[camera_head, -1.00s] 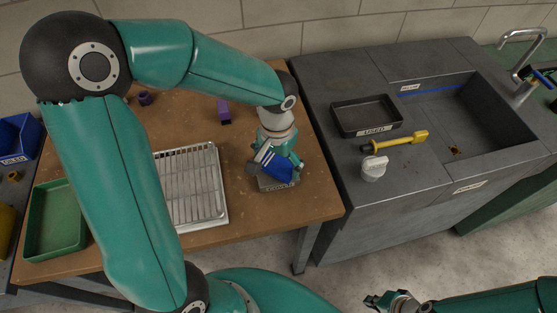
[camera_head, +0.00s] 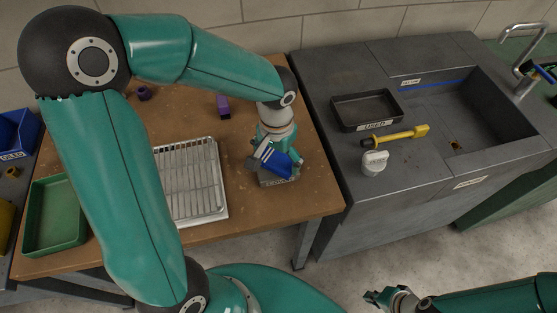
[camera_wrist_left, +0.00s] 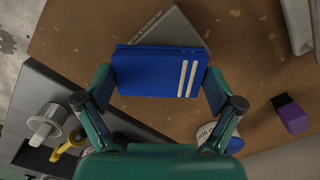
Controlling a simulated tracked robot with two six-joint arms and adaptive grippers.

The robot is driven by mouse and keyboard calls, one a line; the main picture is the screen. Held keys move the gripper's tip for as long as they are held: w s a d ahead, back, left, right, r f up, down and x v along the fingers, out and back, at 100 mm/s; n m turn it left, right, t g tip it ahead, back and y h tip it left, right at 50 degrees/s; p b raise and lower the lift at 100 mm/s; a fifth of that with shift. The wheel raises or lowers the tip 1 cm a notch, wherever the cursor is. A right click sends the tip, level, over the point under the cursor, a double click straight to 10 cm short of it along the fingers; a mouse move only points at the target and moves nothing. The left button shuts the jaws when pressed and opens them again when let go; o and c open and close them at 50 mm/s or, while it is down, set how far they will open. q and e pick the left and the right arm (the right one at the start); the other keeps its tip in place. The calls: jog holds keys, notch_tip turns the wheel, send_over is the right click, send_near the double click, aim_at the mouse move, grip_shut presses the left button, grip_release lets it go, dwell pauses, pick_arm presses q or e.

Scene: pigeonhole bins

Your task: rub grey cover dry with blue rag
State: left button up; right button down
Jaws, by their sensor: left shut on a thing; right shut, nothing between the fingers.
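The blue rag (camera_head: 276,162) has white stripes and is folded into a block. My left gripper (camera_head: 272,157) is shut on it at the right part of the wooden table; the wrist view shows the rag (camera_wrist_left: 150,72) between the two fingers. The grey cover (camera_head: 277,181) lies on the table under the rag; a corner of it (camera_wrist_left: 172,28) shows past the rag in the wrist view. The rag hides most of the cover, and I cannot tell whether they touch. My right gripper (camera_head: 378,299) is shut and empty, low over the floor at the bottom right.
A wire rack tray (camera_head: 190,182) lies left of the cover, with a green tray (camera_head: 55,217) further left.

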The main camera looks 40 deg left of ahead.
pick_arm(q)
jog(key=shift+f, duration=0.25)
jog(key=shift+s+a, duration=0.15)
jog(key=shift+s+a+r+b, duration=0.1)
jog(key=shift+s+a+b, duration=0.2)
jog(key=shift+s+a, duration=0.15)
jog(key=shift+w+d, duration=0.1)
jog(key=shift+d, duration=0.05)
jog(key=shift+w+d, duration=0.45)
jog(key=shift+s+a, duration=0.15)
jog(key=shift+a, duration=0.05)
jog(key=shift+s+a+b, duration=0.3)
jog(key=shift+s+a, duration=0.05)
jog(key=shift+s, duration=0.1)
jog(key=shift+w+d, duration=0.15)
jog(key=shift+w, duration=0.05)
